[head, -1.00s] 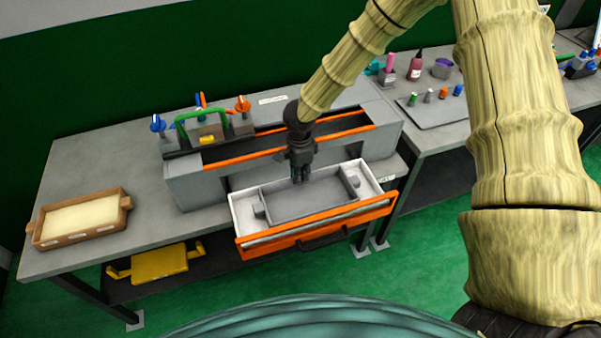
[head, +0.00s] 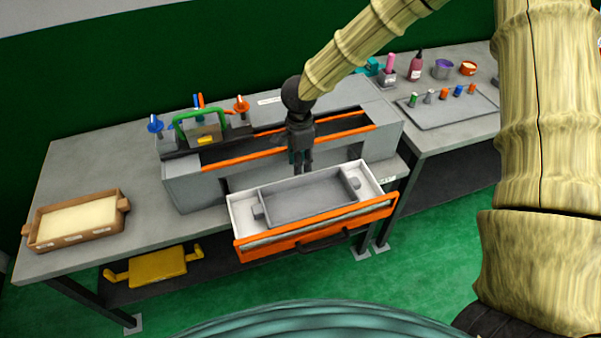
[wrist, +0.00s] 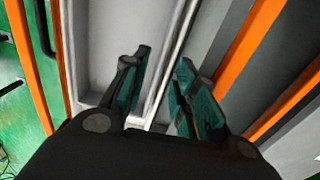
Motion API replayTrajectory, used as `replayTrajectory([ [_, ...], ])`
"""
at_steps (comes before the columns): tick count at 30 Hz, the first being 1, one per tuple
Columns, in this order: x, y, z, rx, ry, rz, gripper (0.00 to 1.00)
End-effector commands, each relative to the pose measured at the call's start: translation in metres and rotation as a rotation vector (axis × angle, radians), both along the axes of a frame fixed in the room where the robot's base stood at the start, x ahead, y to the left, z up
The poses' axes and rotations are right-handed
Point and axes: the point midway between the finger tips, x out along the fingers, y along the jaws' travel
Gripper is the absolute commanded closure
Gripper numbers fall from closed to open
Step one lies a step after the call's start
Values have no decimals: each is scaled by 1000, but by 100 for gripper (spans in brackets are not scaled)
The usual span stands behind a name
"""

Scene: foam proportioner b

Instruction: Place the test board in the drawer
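The drawer (head: 378,187) is pulled out of the grey bench unit, with white walls and an orange front. A grey, shallow, tray-like piece with end lugs (head: 305,200) lies inside it, roughly level; I cannot tell for sure whether it is the test board. It also shows in the wrist view (wrist: 115,45). My gripper (head: 302,172) points down at the drawer's back side, near the grey piece's rear rim. In the wrist view my gripper (wrist: 164,60) has its fingers apart, with the pale rim below them and nothing visibly held.
The unit's orange-edged top slot (head: 285,140) lies just behind my gripper. A green-handled valve assembly (head: 200,125) stands on its left. A wooden tray (head: 75,220) sits at the bench's left. A yellow handled plate (head: 158,263) lies on the shelf below. Bench between them is clear.

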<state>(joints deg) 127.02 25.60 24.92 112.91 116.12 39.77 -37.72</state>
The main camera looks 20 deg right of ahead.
Motion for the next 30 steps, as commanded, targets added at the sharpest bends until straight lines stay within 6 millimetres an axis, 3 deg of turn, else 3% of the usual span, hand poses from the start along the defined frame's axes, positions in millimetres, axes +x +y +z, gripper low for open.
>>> replayTrajectory([
  [6,2,0,37,1,-5,0,72],
  [12,2,0,57,0,-3,0,72],
  [30,3,0,63,0,-3,0,72],
])
